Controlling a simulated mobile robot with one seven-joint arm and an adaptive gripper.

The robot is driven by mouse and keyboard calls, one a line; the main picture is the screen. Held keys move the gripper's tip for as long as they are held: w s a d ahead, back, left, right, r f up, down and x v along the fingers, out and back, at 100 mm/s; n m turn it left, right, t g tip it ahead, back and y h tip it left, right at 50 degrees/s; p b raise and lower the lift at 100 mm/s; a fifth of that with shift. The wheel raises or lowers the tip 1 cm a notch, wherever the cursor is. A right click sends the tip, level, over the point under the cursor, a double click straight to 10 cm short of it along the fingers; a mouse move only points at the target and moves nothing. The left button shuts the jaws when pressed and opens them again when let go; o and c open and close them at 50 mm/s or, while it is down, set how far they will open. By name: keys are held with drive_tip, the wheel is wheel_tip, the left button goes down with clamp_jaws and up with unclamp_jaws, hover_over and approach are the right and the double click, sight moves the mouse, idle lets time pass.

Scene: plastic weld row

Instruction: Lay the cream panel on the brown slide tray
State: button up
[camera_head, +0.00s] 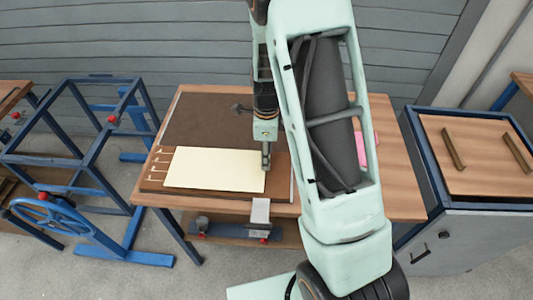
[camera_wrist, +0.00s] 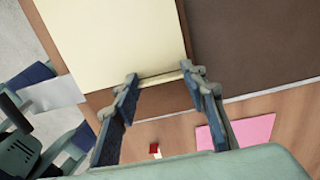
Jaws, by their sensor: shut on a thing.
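The cream panel (camera_head: 215,170) is a flat, pale rectangle. In the head view it lies over the brown slide tray (camera_head: 178,193), whose rim shows along the front and left; I cannot tell whether it touches the tray all over. My gripper (camera_head: 266,165) is at the panel's right edge. In the wrist view the panel (camera_wrist: 110,40) fills the upper left, with a brown strip of the tray (camera_wrist: 105,99) below its edge. My gripper (camera_wrist: 159,79) is shut on that edge, a finger to each side of a thin cream strip.
A dark brown surface (camera_head: 205,115) lies behind the tray on the wooden table (camera_head: 400,190). A pink sheet (camera_head: 361,148) lies to the right, partly behind my arm. A blue frame with a handwheel (camera_head: 50,212) stands left; a wood-topped cabinet (camera_head: 485,150) stands right.

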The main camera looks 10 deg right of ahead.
drive_tip(key=shift+f, duration=0.4)
idle(0.4)
drive_tip(key=o, duration=1)
drive_tip(key=shift+o, duration=0.3)
drive_tip(key=o, duration=0.3)
drive_tip(key=shift+o, duration=0.2)
drive_tip(key=shift+r+p, duration=2.7)
drive_tip(key=shift+r, duration=0.9)
